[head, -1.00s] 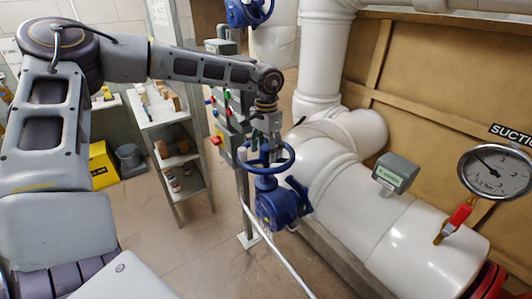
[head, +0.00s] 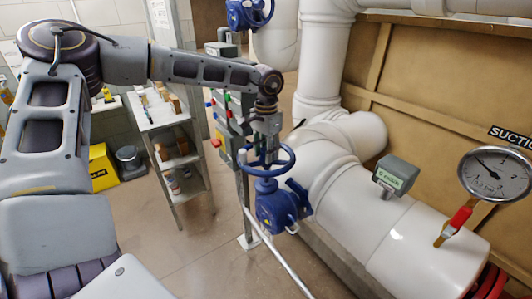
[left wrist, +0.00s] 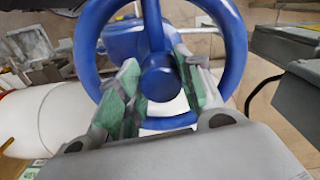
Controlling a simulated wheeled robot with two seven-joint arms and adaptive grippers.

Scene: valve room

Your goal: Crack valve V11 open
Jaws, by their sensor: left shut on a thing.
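A blue valve (head: 282,207) with a round blue handwheel (head: 287,168) is on the pipework in the middle of the head view. No V11 label is readable on it. My left gripper (head: 266,148) comes down onto the handwheel from above. In the left wrist view, the handwheel (left wrist: 236,62) fills the top middle, with its round hub (left wrist: 160,80) at the centre. The green-padded fingers of my left gripper (left wrist: 162,88) reach inside the rim on both sides of the hub and a spoke. The gripper is shut on the handwheel. My right gripper is not in view.
A thick white pipe (head: 365,215) runs along the right, with a grey display box (head: 396,175) and a suction gauge (head: 496,173) on it. Another blue valve (head: 248,12) is above. A shelf (head: 170,130) stands to the left. A thin rail (head: 272,250) crosses low in front.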

